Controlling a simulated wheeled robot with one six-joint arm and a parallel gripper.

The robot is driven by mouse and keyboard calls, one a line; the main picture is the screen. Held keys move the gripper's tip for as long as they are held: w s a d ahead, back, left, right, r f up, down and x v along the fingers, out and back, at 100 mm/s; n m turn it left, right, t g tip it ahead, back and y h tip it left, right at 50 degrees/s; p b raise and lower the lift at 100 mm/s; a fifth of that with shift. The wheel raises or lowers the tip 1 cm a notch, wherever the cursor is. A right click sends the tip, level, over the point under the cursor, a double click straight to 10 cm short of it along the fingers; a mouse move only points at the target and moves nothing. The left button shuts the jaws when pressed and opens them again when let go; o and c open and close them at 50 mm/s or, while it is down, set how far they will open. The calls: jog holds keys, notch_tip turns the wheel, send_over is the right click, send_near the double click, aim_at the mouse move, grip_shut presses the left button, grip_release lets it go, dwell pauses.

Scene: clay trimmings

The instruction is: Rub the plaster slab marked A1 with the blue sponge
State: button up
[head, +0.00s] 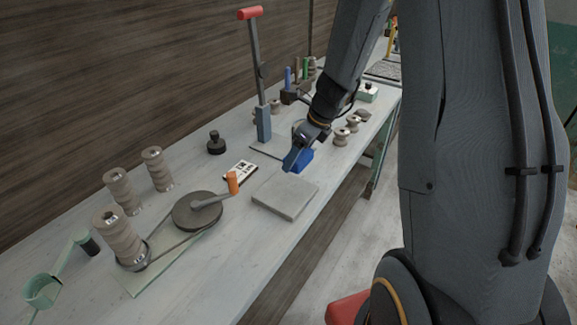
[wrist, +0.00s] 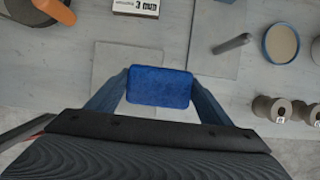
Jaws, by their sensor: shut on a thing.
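The blue sponge (wrist: 159,87) is between the two fingers of my gripper (wrist: 159,92), which is shut on it. In the head view the blue sponge (head: 303,160) shows at the end of my gripper (head: 296,158), near the far edge of a plaster slab. The pale grey plaster slab (head: 285,196) lies flat on the bench. In the wrist view the slab (wrist: 112,60) lies below and beyond the sponge, partly hidden by it and the fingers. I cannot tell whether the sponge touches the slab. No A1 mark is readable on it.
A wheel with an orange handle (head: 233,182) and a small printed card (head: 241,172) are left of the slab. A lever press with a red grip (head: 250,13) stands behind. Several spools (head: 122,190) stand on the left. The bench's front edge is close to the slab.

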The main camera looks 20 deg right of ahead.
jog(key=shift+r+p, duration=1.15)
jog(key=shift+r, duration=0.1)
